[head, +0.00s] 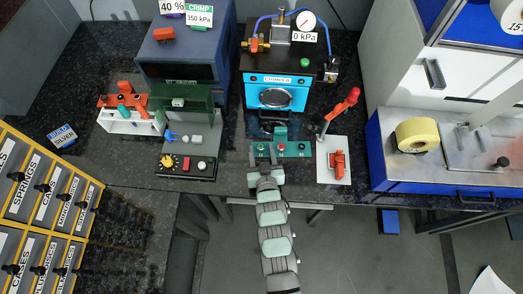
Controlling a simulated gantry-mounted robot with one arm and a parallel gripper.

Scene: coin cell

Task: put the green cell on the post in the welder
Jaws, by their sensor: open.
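A dark green hooded unit (183,104) stands left of centre on the bench and looks like the welder. Small blue and pale pieces sit on its platform, too small to tell which is the post. No green cell can be picked out for sure. Small teal pieces (124,112) show at the white rack (130,125) to its left, but I cannot tell what they are.
The blue crimper (277,95) stands behind my gripper. A red-handled lever press (334,150) stands to its right. A black control box (186,167) lies in front of the welder. Labelled yellow drawers (40,200) stand at left, a glove-box-like cabinet (440,80) at right.

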